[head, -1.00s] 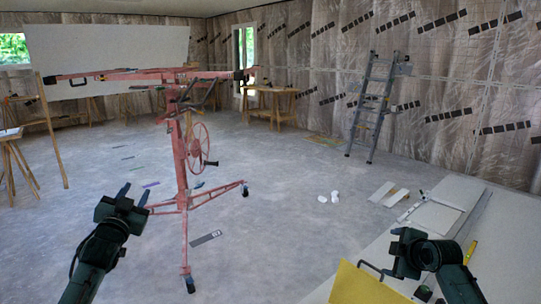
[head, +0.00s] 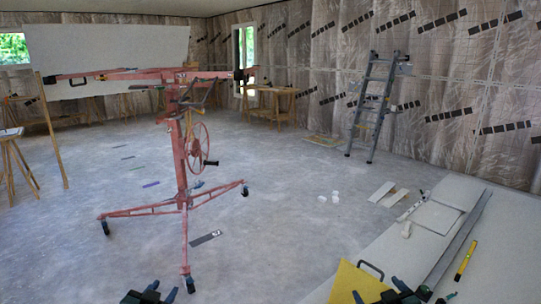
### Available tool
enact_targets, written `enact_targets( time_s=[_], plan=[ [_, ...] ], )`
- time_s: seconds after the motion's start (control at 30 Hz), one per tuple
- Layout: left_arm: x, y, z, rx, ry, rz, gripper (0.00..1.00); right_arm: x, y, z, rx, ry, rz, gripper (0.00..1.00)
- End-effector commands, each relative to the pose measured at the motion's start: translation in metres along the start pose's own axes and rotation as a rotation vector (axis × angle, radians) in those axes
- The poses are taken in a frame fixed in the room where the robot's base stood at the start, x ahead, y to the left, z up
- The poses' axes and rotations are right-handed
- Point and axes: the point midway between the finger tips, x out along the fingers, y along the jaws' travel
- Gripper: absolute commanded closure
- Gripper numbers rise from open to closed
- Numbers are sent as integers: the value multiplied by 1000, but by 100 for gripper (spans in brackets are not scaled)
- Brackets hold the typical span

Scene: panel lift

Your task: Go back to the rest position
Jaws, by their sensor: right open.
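My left gripper (head: 150,294) shows at the bottom edge of the head view, left of centre. Only its end is in view, with two fingertips apart and nothing visible between them. My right gripper (head: 402,292) shows at the bottom edge on the right, in front of the table. Its fingers are apart and it appears empty. The red panel lift (head: 180,160) stands upright on its wheeled legs in the middle left. A large white panel (head: 108,55) stands at the back, behind the lift's top arms. Both grippers are apart from the lift.
A ladder (head: 370,110) leans on the right wall. A wooden trestle (head: 273,103) stands at the back.

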Motion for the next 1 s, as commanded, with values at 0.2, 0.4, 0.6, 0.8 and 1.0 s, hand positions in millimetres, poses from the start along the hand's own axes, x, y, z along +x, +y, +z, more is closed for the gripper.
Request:
enact_targets(
  time_s=[0.2,0.4,0.6,0.8,1.0],
  plan=[
    [-103,102,88,-82,-136,157,64,-104,-102,88,83,-137,-158,14],
    [-192,157,122,-171,-235,244,64,-192,-157,122,171,-237,-245,14],
    [-231,176,129,-216,-278,274,64,-232,-176,129,216,-281,-274,14],
    [-234,178,130,-219,-283,277,64,-235,-178,130,220,-285,-277,14],
    [-234,178,130,-219,-283,277,64,-234,-178,130,219,-285,-277,14]
  ],
)
